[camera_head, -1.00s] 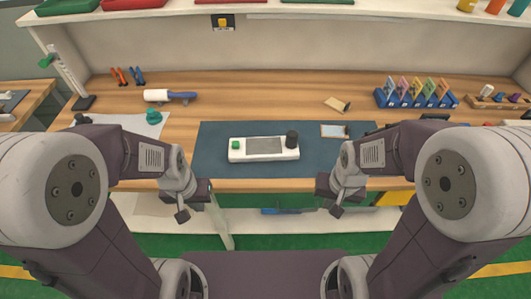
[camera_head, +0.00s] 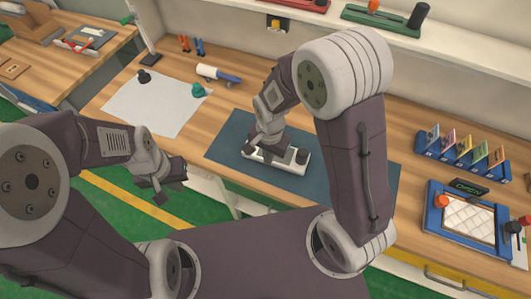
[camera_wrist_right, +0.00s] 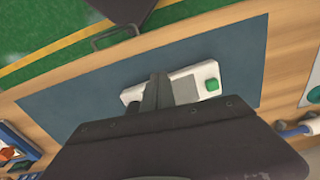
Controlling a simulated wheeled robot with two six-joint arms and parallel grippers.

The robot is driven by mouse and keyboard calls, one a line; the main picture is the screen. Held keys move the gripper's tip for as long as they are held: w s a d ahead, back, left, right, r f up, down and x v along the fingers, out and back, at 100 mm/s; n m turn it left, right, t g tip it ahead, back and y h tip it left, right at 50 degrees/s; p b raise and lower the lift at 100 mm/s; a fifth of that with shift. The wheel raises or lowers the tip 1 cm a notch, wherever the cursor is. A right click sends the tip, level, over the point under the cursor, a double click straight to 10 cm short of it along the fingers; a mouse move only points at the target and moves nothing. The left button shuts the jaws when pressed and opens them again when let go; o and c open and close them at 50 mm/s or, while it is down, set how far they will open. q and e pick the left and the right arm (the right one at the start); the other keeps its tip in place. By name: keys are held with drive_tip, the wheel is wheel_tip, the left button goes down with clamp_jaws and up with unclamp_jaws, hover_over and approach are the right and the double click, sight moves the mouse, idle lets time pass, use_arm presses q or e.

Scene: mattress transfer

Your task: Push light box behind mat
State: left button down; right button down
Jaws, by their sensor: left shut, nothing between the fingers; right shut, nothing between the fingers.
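A white box (camera_head: 293,166) with a dark knob on its right end lies on the dark blue mat (camera_head: 228,134); I take it as the light box. In the right wrist view the box (camera_wrist_right: 207,72) also shows a green button. My right gripper (camera_head: 260,150) is shut and empty, pointing down at the box and hiding part of it. In the right wrist view its fingers (camera_wrist_right: 157,88) overlap the box; I cannot tell whether they touch it. My left gripper (camera_head: 165,183) is shut and empty, off the bench's front edge over the floor.
A white sheet (camera_head: 155,105) with small items lies left of the mat. A blue-and-white roller (camera_head: 215,73) lies behind it. A blue rack (camera_head: 462,152) and a blue tray (camera_head: 434,220) with a white quilted pad stand right. A shelf (camera_head: 400,40) runs along the back.

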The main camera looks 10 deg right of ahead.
approach(270, 170)
drive_tip(key=s+a+f, duration=0.1)
drive_tip(key=f, duration=0.2)
drive_tip(key=s+a+f, duration=0.1)
drive_tip(key=f, duration=0.1)
drive_tip(key=shift+s+a+f+p, duration=0.35)
drive_tip(key=shift+s, duration=0.05)
drive_tip(key=w+d, duration=0.1)
drive_tip(key=w+d+p, duration=0.1)
drive_tip(key=shift+w+f, duration=0.1)
drive_tip(key=shift+w, duration=0.25)
drive_tip(key=shift+w+d+f, duration=0.1)
drive_tip(key=shift+w+d, duration=0.15)
drive_tip(key=shift+d, duration=0.05)
use_arm(q)
drive_tip(key=r, duration=0.3)
drive_tip(key=shift+a, duration=0.25)
drive_tip(key=shift+a, duration=0.1)
use_arm(e)
drive_tip(key=shift+a, duration=0.1)
